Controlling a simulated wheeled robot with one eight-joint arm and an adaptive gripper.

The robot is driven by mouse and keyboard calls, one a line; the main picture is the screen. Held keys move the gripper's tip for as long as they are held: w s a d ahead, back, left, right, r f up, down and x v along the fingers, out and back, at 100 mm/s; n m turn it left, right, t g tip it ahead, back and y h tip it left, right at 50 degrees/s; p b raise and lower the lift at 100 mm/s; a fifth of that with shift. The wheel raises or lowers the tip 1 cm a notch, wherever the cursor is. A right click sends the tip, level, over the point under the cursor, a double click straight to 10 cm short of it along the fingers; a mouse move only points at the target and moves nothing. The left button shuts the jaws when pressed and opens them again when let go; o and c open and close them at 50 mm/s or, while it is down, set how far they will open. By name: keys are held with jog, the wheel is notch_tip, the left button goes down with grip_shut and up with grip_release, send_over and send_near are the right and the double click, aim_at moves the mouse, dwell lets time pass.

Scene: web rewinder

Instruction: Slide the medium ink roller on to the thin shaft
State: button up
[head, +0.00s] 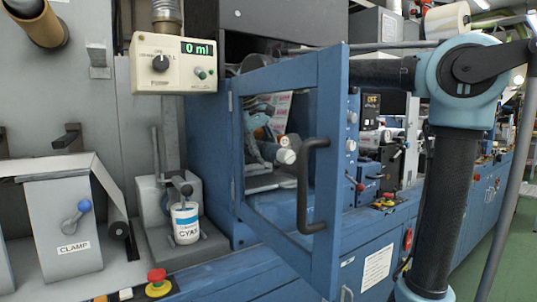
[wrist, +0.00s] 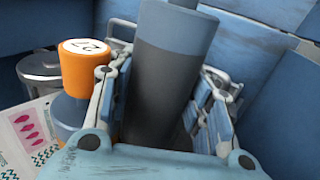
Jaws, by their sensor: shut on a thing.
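An orange cylinder marked 27 (wrist: 88,66) stands close beside my left finger. A grey metal can (wrist: 40,70) and printed sheet (wrist: 30,135) lie further left. Blue walls are close right.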

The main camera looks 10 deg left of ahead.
jog(key=o, duration=1.4)
jog(key=shift+r, duration=0.1)
